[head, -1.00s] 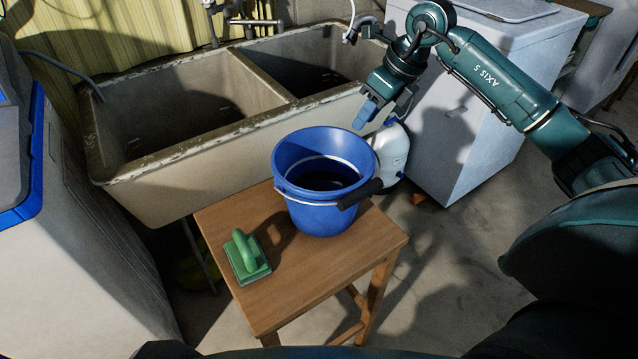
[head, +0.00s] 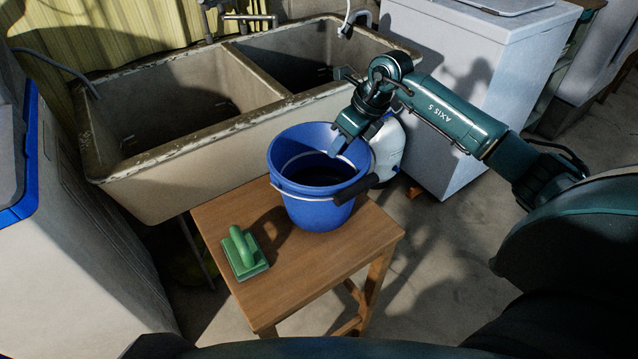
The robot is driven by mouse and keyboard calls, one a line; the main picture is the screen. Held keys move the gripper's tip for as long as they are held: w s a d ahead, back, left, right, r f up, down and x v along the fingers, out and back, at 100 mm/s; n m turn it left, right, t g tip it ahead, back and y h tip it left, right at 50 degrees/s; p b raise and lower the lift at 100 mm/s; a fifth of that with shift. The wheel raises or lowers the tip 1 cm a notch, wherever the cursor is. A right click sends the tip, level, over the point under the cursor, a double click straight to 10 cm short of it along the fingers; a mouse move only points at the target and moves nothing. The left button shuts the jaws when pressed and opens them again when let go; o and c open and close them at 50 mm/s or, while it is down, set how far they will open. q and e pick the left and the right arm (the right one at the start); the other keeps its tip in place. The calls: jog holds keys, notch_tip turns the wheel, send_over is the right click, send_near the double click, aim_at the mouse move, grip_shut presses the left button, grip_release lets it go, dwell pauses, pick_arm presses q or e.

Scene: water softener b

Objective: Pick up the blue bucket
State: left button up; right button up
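The blue bucket (head: 316,211) stands upright on a small wooden table (head: 290,284). Its wire handle with a dark grip (head: 357,190) hangs down over the right front side. My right gripper (head: 342,149) is at the bucket's right back rim, pointing down. Its fingers overlap the rim in the picture; I cannot tell whether they touch it or whether the rim is between them. How far the fingers are open is unclear. My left gripper is out of view.
A green scrubbing tool (head: 243,253) lies on the table left of the bucket. A double stone sink (head: 215,143) stands behind. A white jug (head: 388,150) and a white appliance (head: 455,120) are on the right. A pale cabinet (head: 80,240) is at the left.

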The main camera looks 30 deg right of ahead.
jog(key=shift+c, duration=0.6)
grip_shut()
dwell(0.6)
jog(key=shift+w+r, duration=0.1)
jog(key=shift+r, duration=0.1)
